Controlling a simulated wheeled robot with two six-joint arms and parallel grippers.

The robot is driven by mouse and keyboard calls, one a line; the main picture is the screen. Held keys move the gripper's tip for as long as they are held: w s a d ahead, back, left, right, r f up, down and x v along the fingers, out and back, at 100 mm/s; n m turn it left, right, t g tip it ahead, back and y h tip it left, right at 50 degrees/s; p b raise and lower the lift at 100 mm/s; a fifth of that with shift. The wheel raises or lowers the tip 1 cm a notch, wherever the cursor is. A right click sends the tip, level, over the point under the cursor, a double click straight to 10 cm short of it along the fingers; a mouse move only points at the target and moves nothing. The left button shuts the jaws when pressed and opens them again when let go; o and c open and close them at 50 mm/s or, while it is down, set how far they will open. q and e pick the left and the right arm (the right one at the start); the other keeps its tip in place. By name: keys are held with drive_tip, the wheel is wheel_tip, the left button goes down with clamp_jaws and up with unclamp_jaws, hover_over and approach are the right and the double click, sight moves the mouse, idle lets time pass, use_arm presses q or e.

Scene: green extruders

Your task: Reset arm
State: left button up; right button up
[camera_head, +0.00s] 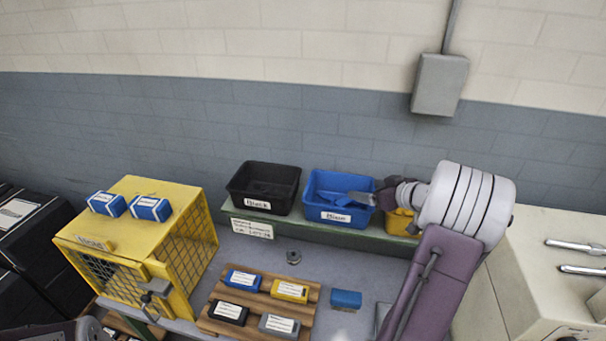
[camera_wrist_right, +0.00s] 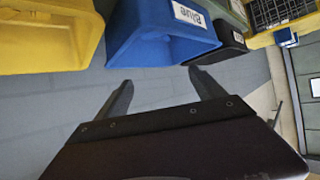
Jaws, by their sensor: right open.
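My right arm (camera_head: 440,270) reaches in from the lower right in the head view. Its gripper (camera_head: 372,193) is over the right side of the blue bin (camera_head: 310,189), partly hidden by the wrist. In the right wrist view the two fingers (camera_wrist_right: 163,88) are apart with nothing between them, and the blue bin (camera_wrist_right: 125,48) is just beyond them. A blue shape shows inside the bin in the head view; I cannot tell its exact form. A dark part at the lower left edge may be my left arm; its gripper does not show.
A black bin (camera_head: 262,182) and a partly hidden yellow bin (camera_head: 401,222) flank the blue bin on a green shelf. A wooden rack (camera_head: 262,312) holds several labelled blocks. A blue block (camera_head: 346,299) lies beside it. A yellow cage (camera_head: 150,250) stands left with two blue boxes on top.

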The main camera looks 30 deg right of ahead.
drive_tip(key=w+a+f+n+y+b, duration=0.1)
drive_tip(key=w+a+f+b, duration=0.15)
drive_tip(key=a, duration=0.65)
drive_tip(key=w+a+f+y+b, duration=0.1)
drive_tip(key=w+a+f+b, duration=0.2)
drive_tip(key=a, duration=0.7)
drive_tip(key=w+a+f+n+y+b, duration=0.1)
drive_tip(key=w+a+b, duration=0.25)
drive_tip(key=a, duration=0.55)
drive_tip(key=s+f+m+g+h+b, duration=0.1)
drive_tip(key=s+f+g+h, duration=0.1)
drive_tip(key=s+f+g, duration=0.3)
drive_tip(key=s+a+f+m+g+h, duration=0.1)
drive_tip(key=s+f+g, duration=0.5)
drive_tip(key=s+f, duration=0.6)
drive_tip(key=s+m, duration=0.1)
drive_tip(key=s, duration=0.7)
drive_tip(key=shift+s+f+h+b, duration=0.25)
drive_tip(key=shift+h+b, duration=0.15)
